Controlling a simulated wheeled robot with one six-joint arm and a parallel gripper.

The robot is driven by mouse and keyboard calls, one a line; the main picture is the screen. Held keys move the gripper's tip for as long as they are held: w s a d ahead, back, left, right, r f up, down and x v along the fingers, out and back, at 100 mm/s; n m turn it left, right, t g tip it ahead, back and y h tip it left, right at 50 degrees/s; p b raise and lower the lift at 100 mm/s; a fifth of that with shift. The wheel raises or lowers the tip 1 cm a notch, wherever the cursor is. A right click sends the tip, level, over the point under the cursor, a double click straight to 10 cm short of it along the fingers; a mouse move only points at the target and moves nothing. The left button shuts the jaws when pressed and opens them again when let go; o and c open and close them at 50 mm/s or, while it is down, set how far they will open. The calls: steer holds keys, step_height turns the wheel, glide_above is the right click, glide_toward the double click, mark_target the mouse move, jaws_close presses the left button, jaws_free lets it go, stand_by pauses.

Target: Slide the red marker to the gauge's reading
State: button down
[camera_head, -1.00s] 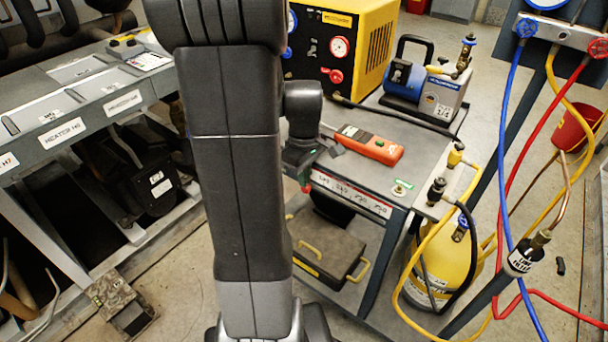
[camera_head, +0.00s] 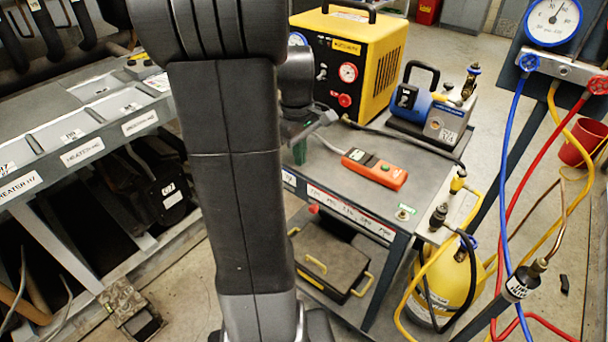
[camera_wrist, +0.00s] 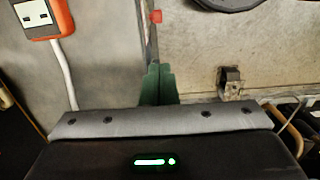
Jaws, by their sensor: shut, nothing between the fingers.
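The red marker (camera_head: 313,208) sticks out at the front edge of the cart, near the left part of the white printed scale strip (camera_head: 345,209). In the wrist view a small red block (camera_wrist: 155,16) appears beyond my fingertips, beside a thin strip. My gripper (camera_head: 299,152), with green fingers, is above the cart's left end, partly hidden by my arm. The wrist view shows the green fingers (camera_wrist: 158,72) together and empty, apart from the red block. The blue-rimmed gauge (camera_head: 552,20) is at the top right; its needle points up and right, with figures too small to read.
An orange handheld device (camera_head: 375,169) lies on the cart top (camera_head: 330,165). A blue and grey pump (camera_head: 432,112) and a yellow machine (camera_head: 345,55) stand behind. Hoses and a yellow cylinder (camera_head: 450,285) are at the right. A heater rack (camera_head: 80,150) flanks the left.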

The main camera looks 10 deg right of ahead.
steer(key=w+a+f+g+h+p, duration=0.1)
steer(key=w+a+f+g+p, duration=0.1)
steer(key=w+a, duration=0.15)
glide_toward(314, 209)
steer(key=w+a+f, duration=0.3)
steer(key=w+f, duration=0.1)
steer(key=f, duration=0.2)
steer(key=shift+s+d+f+h+b, duration=0.15)
steer(key=shift+s+d+f+b, duration=0.2)
steer(key=shift+s, duration=0.25)
steer(key=shift+s+d+f+h+b, duration=0.15)
steer(key=shift+s+d+f, duration=0.1)
steer(key=shift+s+d, duration=0.25)
steer(key=shift+s+d+f, duration=0.15)
steer(key=shift+s+d, duration=0.05)
steer(key=shift+s, duration=0.2)
